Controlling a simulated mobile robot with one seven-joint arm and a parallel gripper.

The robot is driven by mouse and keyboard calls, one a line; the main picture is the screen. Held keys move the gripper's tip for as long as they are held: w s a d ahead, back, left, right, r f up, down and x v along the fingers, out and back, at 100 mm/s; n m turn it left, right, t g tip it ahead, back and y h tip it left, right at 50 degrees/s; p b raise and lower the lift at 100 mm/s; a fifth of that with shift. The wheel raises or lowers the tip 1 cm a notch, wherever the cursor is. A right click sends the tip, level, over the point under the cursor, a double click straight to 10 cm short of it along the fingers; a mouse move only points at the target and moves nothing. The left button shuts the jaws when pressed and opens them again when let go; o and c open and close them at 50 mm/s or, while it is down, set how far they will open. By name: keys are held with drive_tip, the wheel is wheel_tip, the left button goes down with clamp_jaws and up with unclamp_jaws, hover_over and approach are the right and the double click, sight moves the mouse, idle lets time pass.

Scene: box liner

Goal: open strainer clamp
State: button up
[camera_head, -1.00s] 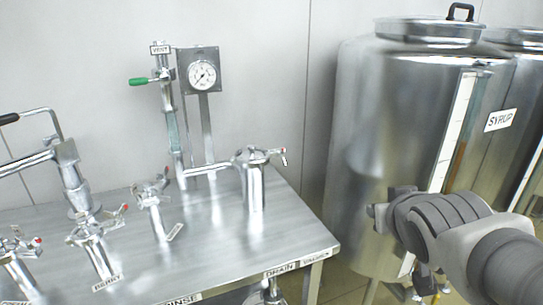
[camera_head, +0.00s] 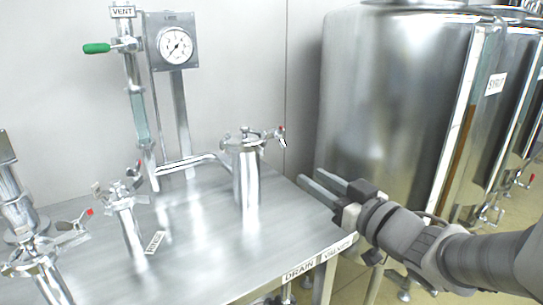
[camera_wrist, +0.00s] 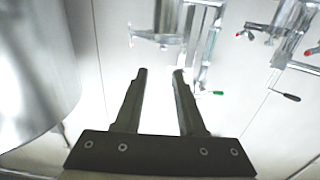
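The likely strainer is an upright steel canister (camera_head: 247,180) on the steel bench, joined by a pipe to the sight-glass column. Its clamped lid (camera_head: 246,141) has a handle with a red tip (camera_head: 281,131) sticking out to the right. No label on it can be read. My gripper (camera_head: 309,177) is to the right of the canister, at the bench's right edge, apart from it. Its two fingers are spread with nothing between them, which also shows in the wrist view (camera_wrist: 159,73). Steel fittings at the top of the wrist view are cut off.
A gauge (camera_head: 176,46) and a green vent handle (camera_head: 97,48) stand behind. Shorter clamped fittings (camera_head: 127,215) are at the left of the bench (camera_head: 205,250). A large steel tank (camera_head: 385,100) stands right. Bench surface in front of the canister is clear.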

sight(263, 150)
drive_tip(key=a+x, duration=0.1)
drive_tip(key=x, duration=1.6)
drive_tip(key=shift+y+b, duration=0.3)
drive_tip(key=shift+b, duration=0.1)
drive_tip(key=shift+a+r, duration=0.1)
clamp_jaws()
idle(0.6)
